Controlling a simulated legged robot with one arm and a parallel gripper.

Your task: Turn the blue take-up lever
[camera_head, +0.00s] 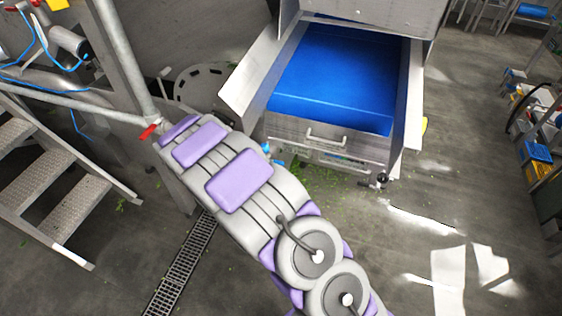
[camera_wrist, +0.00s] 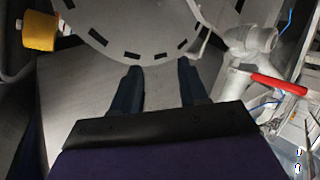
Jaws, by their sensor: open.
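A small blue piece (camera_head: 267,149) shows beside my arm at the left corner of the blue-belted conveyor (camera_head: 315,132) in the head view. My arm covers part of it, so I cannot tell whether it is the blue take-up lever. No blue lever shows in the wrist view. My gripper (camera_wrist: 158,72) is open and empty in the wrist view, its two dark fingers apart in front of a grey slotted disc (camera_wrist: 150,45). In the head view my arm hides the gripper.
A red-handled valve (camera_wrist: 278,83) is right of my fingers in the wrist view; its red handle (camera_head: 150,131) is by my arm's far end. Metal steps (camera_head: 65,195) stand left. A drain grate (camera_head: 182,265) lies below. Open floor (camera_head: 400,240) is at right.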

